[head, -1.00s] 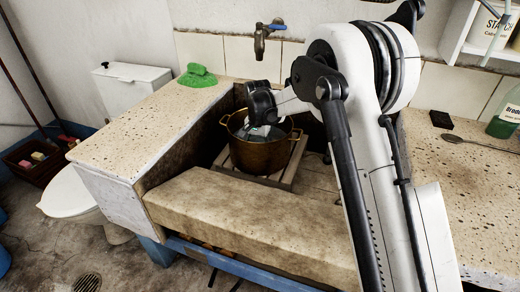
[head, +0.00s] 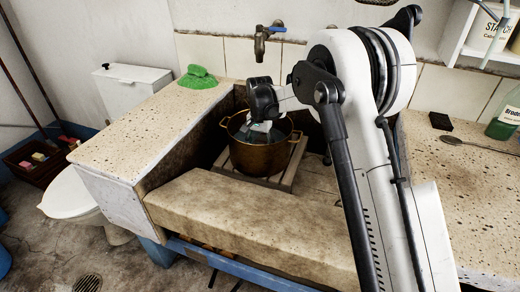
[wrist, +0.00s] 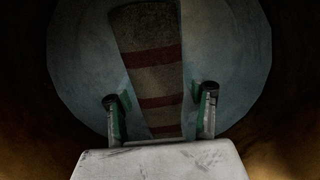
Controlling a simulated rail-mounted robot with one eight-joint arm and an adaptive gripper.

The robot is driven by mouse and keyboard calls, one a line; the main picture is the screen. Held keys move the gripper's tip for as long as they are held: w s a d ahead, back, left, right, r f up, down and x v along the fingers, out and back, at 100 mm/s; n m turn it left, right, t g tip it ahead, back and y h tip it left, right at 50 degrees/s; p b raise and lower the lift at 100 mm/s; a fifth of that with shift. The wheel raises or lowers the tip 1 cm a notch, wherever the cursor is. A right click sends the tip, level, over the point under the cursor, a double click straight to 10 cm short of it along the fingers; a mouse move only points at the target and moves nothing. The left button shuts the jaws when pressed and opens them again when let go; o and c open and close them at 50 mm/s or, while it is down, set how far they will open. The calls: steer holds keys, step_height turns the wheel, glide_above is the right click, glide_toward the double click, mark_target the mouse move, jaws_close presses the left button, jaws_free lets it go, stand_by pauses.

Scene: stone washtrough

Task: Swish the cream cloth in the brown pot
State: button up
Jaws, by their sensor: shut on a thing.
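The brown pot (head: 262,158) is a brassy two-handled pot standing on a slatted wooden rack inside the stone trough. My gripper (head: 262,135) points down into the pot's mouth, and its fingertips are hard to see in the head view. In the wrist view my gripper (wrist: 161,104) has its two fingers on either side of the cream cloth (wrist: 152,55), shut on it. The cloth looks dull beige with dark red stripes and lies over a pale bluish round area inside the pot. The cloth's lower end is hidden behind my gripper's pale body.
The trough's thick stone front ledge (head: 240,222) and side walls enclose the pot. A green bottle (head: 505,122) and spoon (head: 470,143) are on the right slab.

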step_height(320, 180, up, 15)
steer(key=p, duration=0.7)
stand_by(0.6)
stand_by(1.7)
